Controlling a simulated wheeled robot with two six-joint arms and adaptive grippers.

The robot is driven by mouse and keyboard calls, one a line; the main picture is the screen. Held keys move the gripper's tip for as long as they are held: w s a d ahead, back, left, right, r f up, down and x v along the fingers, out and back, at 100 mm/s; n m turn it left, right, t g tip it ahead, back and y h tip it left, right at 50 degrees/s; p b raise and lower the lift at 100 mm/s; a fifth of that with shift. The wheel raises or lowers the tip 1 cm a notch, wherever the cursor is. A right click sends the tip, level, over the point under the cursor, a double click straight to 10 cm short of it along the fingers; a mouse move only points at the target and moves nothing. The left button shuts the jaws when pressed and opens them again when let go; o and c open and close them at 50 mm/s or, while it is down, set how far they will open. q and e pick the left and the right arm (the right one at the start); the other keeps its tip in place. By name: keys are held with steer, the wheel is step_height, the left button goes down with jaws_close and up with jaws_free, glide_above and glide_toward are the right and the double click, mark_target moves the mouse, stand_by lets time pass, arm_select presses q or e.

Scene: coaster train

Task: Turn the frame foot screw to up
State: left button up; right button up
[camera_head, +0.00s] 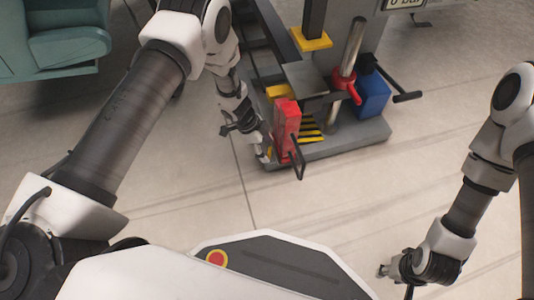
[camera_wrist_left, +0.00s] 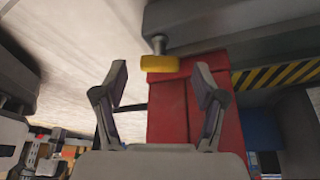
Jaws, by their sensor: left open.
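The frame foot screw shows in the left wrist view as a yellow disc (camera_wrist_left: 160,63) on a short metal rod under a grey beam (camera_wrist_left: 200,22). My left gripper (camera_wrist_left: 160,85) is open, with its fingers apart on either side of the view and the yellow disc beyond and between them. Nothing is between the fingertips that I can see touching them. In the head view my left gripper (camera_head: 262,152) is low beside the red box, and the screw cannot be made out clearly there. My right gripper (camera_head: 395,281) hangs low at the right, away from the frame; its jaw state is unclear.
A red box (camera_head: 287,125) with a black handle (camera_head: 298,160) stands close to my left gripper. Behind are a red clamp (camera_head: 345,85) on a metal post, a blue box (camera_head: 374,93) and a grey base plate (camera_head: 355,137). A teal seat (camera_head: 65,45) is at the far left. Floor in front is clear.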

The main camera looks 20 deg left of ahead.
arm_select(q)
steer(key=shift+d+f, duration=0.2)
steer(key=shift+f, duration=0.35)
steer(key=shift+r, duration=0.1)
arm_select(e)
steer(key=shift+f, duration=0.3)
arm_select(q)
steer(key=c, duration=1.1)
steer(key=shift+c, duration=0.2)
arm_select(e)
steer(key=shift+r, duration=0.15)
